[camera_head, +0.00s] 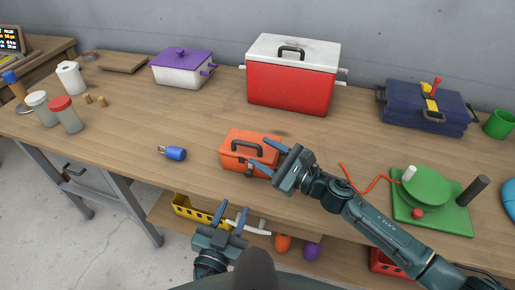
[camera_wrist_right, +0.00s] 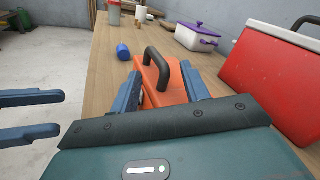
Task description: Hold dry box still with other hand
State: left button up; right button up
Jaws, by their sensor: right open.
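The orange dry box (camera_head: 237,159) with a dark handle sits upright on the workbench near its front edge. My right gripper (camera_head: 257,150) is open at the box's right end, its two fingers pointing left over it. In the right wrist view the dry box (camera_wrist_right: 176,79) shows between the two blue fingers; I cannot tell whether they touch it. My left gripper (camera_head: 234,205) is open and empty in front of the bench edge, apart from the box. Its fingers also show at the left of the right wrist view (camera_wrist_right: 30,116).
A blue cylinder (camera_head: 174,153) lies left of the dry box. A red cooler (camera_head: 290,86) and purple-lidded pot (camera_head: 180,74) stand behind. A navy toolbox (camera_head: 420,112) and green device (camera_head: 440,217) are to the right. Bare bench (camera_head: 125,135) lies to the left.

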jog(key=shift+x, duration=1.5)
grip_shut()
pick_arm(q)
jog(key=shift+m, duration=0.3)
jog(key=c, duration=0.3)
jog(key=shift+a+m, duration=0.2)
jog(key=shift+m, duration=0.2)
jog(key=shift+c, duration=0.9)
jog(key=m, duration=0.1)
jog(key=m+g+h, duration=0.1)
jog(key=m, duration=0.1)
jog(key=shift+a+r, duration=0.1)
jog(key=shift+a, duration=0.15)
jog(key=c, duration=0.3)
jog(key=m, duration=0.3)
jog(key=r+m+g+h, duration=0.1)
jog(key=m, duration=0.1)
jog(key=shift+a, duration=0.35)
grip_shut()
jog(key=shift+s+a+r+m+g+h, duration=0.1)
jog(key=shift+r+m+h, duration=0.1)
jog(key=shift+m, duration=0.55)
jog(key=shift+s+d+r+m+g+h, duration=0.1)
jog(key=shift+r+m+h, duration=0.15)
jog(key=shift+m, duration=0.45)
jog(key=shift+s+a+r+m+g+h, duration=0.1)
jog(key=shift+r+m+h, duration=0.1)
jog(key=shift+m, duration=0.55)
